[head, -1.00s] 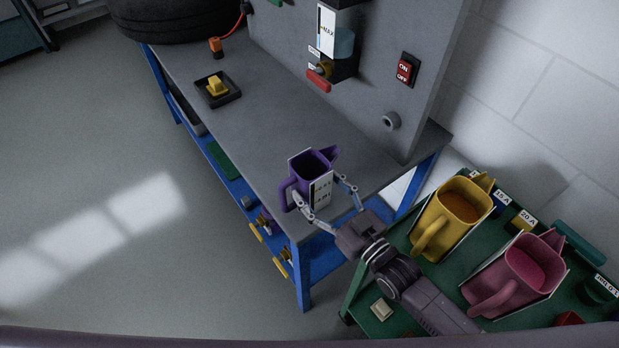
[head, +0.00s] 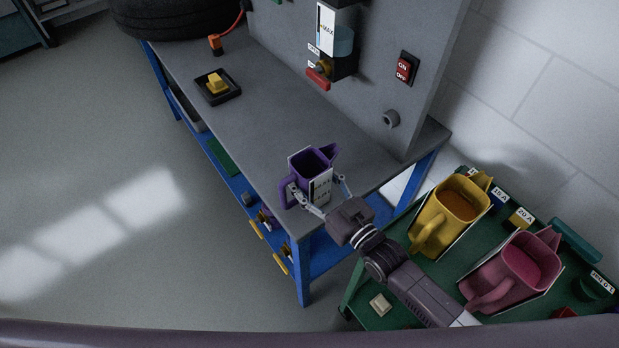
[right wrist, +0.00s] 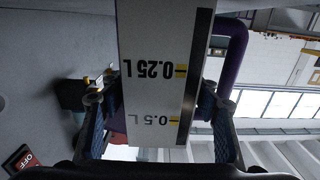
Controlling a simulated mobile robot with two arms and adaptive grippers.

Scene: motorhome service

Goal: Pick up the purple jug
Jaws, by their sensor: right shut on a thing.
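The purple jug (head: 296,188) stands upright on the near right end of the grey workbench (head: 262,135), with its spout to the back right and its handle to the front left. A white label faces my right arm. My right gripper (head: 322,194) reaches in from the lower right and is shut on the jug, one finger on each side. In the right wrist view the jug's white label (right wrist: 160,80) with "0.25 L" and "0.5 L" marks fills the space between the fingers, and the purple handle (right wrist: 232,50) shows to the right. My left gripper is not in view.
A green trolley (head: 385,285) at the lower right holds a yellow jug (head: 428,228) and a pink jug (head: 488,290). A black tray (head: 232,92) with a yellow block lies farther along the bench. A grey panel with a dispenser (head: 342,55) rises behind.

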